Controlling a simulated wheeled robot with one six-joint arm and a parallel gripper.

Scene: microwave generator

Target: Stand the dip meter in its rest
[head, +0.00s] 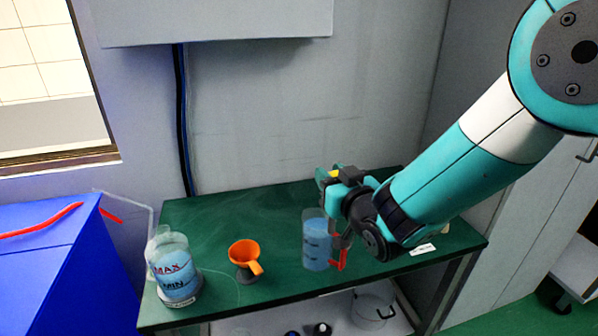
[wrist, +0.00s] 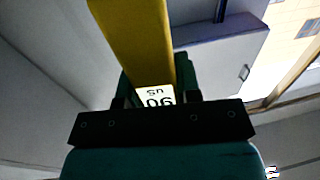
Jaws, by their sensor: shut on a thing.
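My gripper (head: 334,180) is shut on the dip meter, raised above the right half of the green bench. The meter shows as a small yellow patch (head: 334,173) in the head view. In the wrist view it is a long yellow bar (wrist: 135,40) with a white display between the jaws (wrist: 155,97). The display reads 90 us, upside down. A red part (head: 338,260) with grey above it shows below my gripper, beside the beaker; I cannot tell whether it is the rest. My wrist hides part of the bench.
A clear beaker of blue liquid (head: 316,242) stands below my gripper. An orange funnel (head: 245,256) and a jar marked MAX and MIN (head: 172,268) stand to the left on the green bench (head: 270,205). A pale cabinet (head: 215,20) hangs above.

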